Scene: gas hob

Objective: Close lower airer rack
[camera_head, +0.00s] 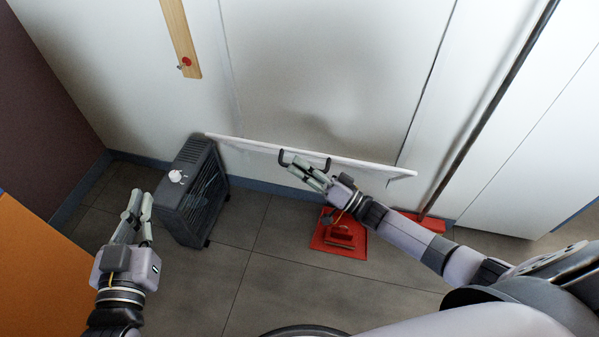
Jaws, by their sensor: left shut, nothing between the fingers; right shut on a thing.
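The lower airer rack (375,168) shows as a long, thin white bar in front of the white wall panel, slightly tilted in the picture. A dark handle (322,157) is on its middle part. My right gripper (297,167) is at the handle's left end and shut on it; the fingers partly hide the contact. My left gripper (139,203) is shut and empty above the floor at the lower left, apart from the rack.
A dark grey heater (190,195) stands on the tiled floor between my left gripper and the rack. A red dustpan-like object (338,240) lies below my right arm, and a long dark pole (480,120) leans at the right. An orange panel (35,270) stands at the left.

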